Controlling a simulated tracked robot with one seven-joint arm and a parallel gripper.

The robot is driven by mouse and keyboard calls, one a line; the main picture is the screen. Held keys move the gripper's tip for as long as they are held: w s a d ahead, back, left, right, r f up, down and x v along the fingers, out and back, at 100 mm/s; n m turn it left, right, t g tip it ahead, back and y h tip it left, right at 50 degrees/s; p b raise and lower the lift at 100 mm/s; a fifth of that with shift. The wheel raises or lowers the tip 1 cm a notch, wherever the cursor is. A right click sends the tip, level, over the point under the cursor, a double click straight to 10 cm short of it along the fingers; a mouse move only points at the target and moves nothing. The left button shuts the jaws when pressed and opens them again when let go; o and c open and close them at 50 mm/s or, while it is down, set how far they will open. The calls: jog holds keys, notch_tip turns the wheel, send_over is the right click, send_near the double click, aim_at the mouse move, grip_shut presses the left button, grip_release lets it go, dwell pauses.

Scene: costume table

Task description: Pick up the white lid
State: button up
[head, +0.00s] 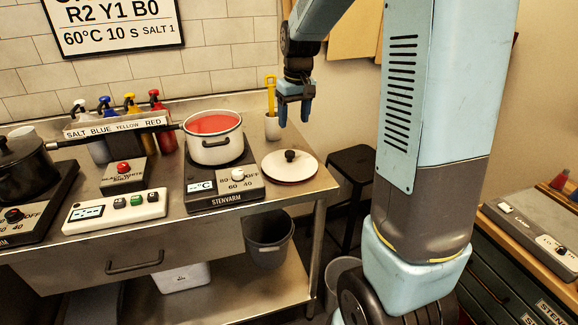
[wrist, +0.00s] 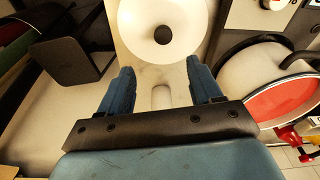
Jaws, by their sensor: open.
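The white lid (head: 276,167) is round with a black knob on top and lies on the steel table near its right end. It also shows in the wrist view (wrist: 138,40), at the top between and beyond my fingers, with its dark knob (wrist: 163,34) in plain sight. My gripper (head: 294,112) is open and empty, above and apart from the lid. In the wrist view its two blue fingers (wrist: 163,88) are spread.
A white pot (head: 225,151) with red liquid stands on a heating plate (head: 221,188) left of the lid. A black stool (head: 353,162) is right of the table (head: 268,197).

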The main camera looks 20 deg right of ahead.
send_over(290, 152)
jog(key=f, duration=0.7)
jog(key=shift+s+d, duration=0.15)
jog(key=shift+s, duration=0.05)
jog(key=shift+a+f, duration=0.2)
jog(key=shift+f, duration=2.5)
jog(key=shift+c, duration=0.2)
grip_shut()
